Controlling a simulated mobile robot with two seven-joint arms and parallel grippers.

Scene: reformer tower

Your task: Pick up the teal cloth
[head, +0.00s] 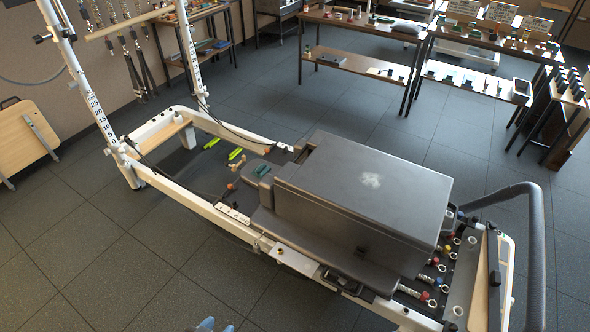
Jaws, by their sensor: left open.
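A small dark teal item (262,170), which may be the teal cloth, lies on the reformer near the far left end of the large grey box; it is too small to tell for sure. Only the tip of my left gripper (208,326) shows, blue-grey, at the bottom edge. It is open, on the near side of the reformer and well apart from the teal item. My right gripper is not in view.
The reformer's pale frame (235,229) crosses the middle, with the grey box (365,190) on it and a tall white post (80,80) at its left end. Loaded tables (365,25) stand at the back. The near-left floor (90,260) is clear.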

